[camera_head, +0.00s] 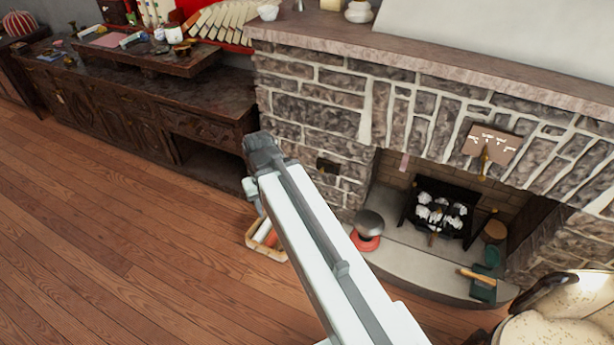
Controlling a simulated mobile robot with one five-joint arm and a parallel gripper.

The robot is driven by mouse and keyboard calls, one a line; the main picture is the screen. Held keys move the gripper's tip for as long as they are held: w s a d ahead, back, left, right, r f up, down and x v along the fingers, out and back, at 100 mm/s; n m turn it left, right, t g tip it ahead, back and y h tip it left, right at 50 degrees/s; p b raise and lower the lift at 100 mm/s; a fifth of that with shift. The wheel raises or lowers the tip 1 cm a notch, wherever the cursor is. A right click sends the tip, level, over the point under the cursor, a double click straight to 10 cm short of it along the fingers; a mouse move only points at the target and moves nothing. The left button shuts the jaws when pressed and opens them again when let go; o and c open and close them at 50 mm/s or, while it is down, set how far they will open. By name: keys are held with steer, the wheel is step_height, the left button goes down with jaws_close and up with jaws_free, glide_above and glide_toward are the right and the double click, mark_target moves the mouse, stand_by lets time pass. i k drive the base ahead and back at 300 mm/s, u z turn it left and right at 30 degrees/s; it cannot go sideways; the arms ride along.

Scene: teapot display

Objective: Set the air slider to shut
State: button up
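A tan plate (492,142) with white markings is on the stone front above the fire opening, with a brass lever-like piece (485,162) at its lower edge. A small dark plate (327,167) with a brass-coloured spot is set in the stone left of the opening. I cannot tell for sure which is the air slider, or read its setting. My arm reaches up from the bottom centre. My gripper (256,200) hangs at its far end, left of the fireplace and apart from both plates. Its fingers are too small and partly hidden to judge.
A grate (438,215) with white lumps stands in the opening. On the hearth (400,258) are a dark domed object on a red base (368,230) and a green item with a wooden handle (483,283). A pale armchair (565,320) is at lower right. Wooden floor is clear at left.

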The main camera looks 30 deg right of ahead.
mark_target(324, 168)
steer(key=u, duration=0.2)
steer(key=i, duration=1)
steer(key=u, duration=0.05)
